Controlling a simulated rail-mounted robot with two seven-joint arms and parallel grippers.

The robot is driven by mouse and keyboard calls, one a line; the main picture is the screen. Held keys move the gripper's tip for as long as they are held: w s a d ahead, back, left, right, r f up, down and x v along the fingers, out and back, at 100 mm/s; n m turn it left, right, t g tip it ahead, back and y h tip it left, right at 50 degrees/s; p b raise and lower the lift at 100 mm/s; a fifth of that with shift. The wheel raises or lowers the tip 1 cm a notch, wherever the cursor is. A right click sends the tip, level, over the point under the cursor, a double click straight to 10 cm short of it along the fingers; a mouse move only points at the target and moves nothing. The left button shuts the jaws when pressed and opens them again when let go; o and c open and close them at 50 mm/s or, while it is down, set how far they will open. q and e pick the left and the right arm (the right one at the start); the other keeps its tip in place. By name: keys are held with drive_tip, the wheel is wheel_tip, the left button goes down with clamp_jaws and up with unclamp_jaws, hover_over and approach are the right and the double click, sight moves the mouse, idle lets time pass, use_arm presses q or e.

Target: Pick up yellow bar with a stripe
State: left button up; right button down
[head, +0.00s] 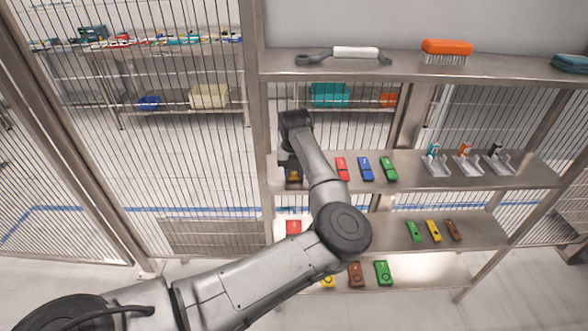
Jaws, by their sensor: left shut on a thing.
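My left arm reaches in from the lower left to the left end of the middle shelf (408,178). My left gripper (293,174) is dark and points down there, shut on a yellow bar (294,177). Most of that bar is hidden by the gripper, and I cannot make out a stripe on it. Another yellow bar (433,231) lies on the shelf below, between a green and a brown one. A third yellow bar (328,281) shows partly at the bottom, beside my arm. My right gripper is not in view.
Red (342,168), blue (365,168) and green (389,168) bars lie right of the gripper. Small stands (465,164) with tools are farther right. The top shelf (500,67) above holds a roller and an orange brush (446,48). A metal post stands close left.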

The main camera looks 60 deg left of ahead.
use_arm(q)
drive_tip(key=shift+c, duration=1.4)
